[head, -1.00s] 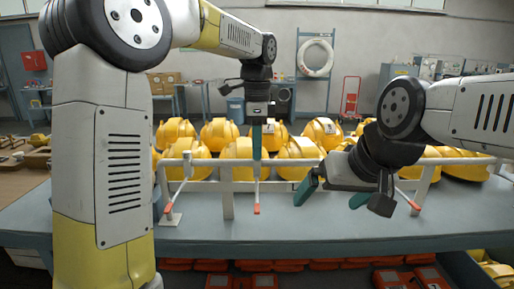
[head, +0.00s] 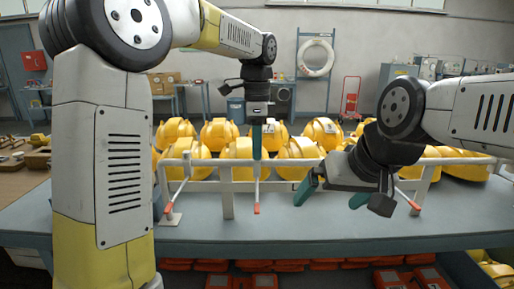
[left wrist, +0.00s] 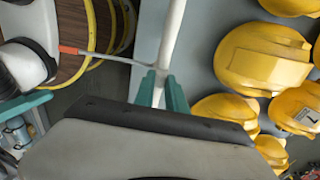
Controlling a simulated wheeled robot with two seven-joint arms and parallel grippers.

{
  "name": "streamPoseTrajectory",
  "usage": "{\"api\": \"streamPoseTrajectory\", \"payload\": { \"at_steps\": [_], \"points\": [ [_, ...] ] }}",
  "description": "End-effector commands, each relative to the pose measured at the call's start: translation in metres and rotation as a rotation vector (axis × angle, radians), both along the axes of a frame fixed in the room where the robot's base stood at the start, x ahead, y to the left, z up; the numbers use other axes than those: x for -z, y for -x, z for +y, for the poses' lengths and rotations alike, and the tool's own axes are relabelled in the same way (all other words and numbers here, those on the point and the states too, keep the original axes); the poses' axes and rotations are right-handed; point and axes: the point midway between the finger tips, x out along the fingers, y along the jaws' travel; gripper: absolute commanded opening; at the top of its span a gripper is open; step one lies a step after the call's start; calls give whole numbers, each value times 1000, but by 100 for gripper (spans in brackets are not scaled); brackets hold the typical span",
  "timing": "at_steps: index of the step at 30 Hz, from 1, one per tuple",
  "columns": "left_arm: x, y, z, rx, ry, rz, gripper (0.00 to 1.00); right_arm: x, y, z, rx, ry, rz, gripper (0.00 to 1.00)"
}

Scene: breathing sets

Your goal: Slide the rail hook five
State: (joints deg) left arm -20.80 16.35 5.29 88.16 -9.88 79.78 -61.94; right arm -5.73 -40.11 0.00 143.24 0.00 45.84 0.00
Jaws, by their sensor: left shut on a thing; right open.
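A white rail (head: 330,162) runs along the table on posts. Thin hooks with red-orange tips hang from it: one at the left (head: 168,209), one in the middle (head: 257,207) and one at the right (head: 407,199). My left gripper (head: 257,157) points down at the rail, shut on the top of the middle hook. In the left wrist view, its teal fingers (left wrist: 162,95) close at the rail (left wrist: 172,30), with the hook's rod and red tip (left wrist: 72,50) sticking out to the left. My right gripper (head: 333,196) is open and empty in front of the rail.
Several yellow helmets or cases (head: 238,148) stand in rows behind the rail. The blue-grey table top (head: 300,228) is clear in front of it. Orange items (head: 265,281) lie below the table. Wooden items (head: 38,158) are on a bench at the left.

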Motion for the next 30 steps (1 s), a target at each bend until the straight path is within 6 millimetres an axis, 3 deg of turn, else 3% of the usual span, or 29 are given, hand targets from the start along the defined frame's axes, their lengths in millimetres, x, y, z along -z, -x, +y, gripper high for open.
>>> {"api": "streamPoseTrajectory", "payload": {
  "at_steps": [4,12,15,27,28,30],
  "points": [
    [-1,-1,-16,3,1,-4,0,0,0,0,0,0,0,100],
    [-1,-1,-86,5,3,-4,0,0,0,0,0,0,0,100],
    [-1,-1,-102,3,3,-5,0,0,0,0,0,0,0,100],
    [-1,-1,-111,-1,3,-5,0,0,0,0,0,0,0,100],
    [-1,-1,-111,-1,3,-5,20,0,0,0,0,0,0,100],
    [-1,-1,-111,-1,2,-4,34,0,0,0,0,0,0,100]
  ]
}}
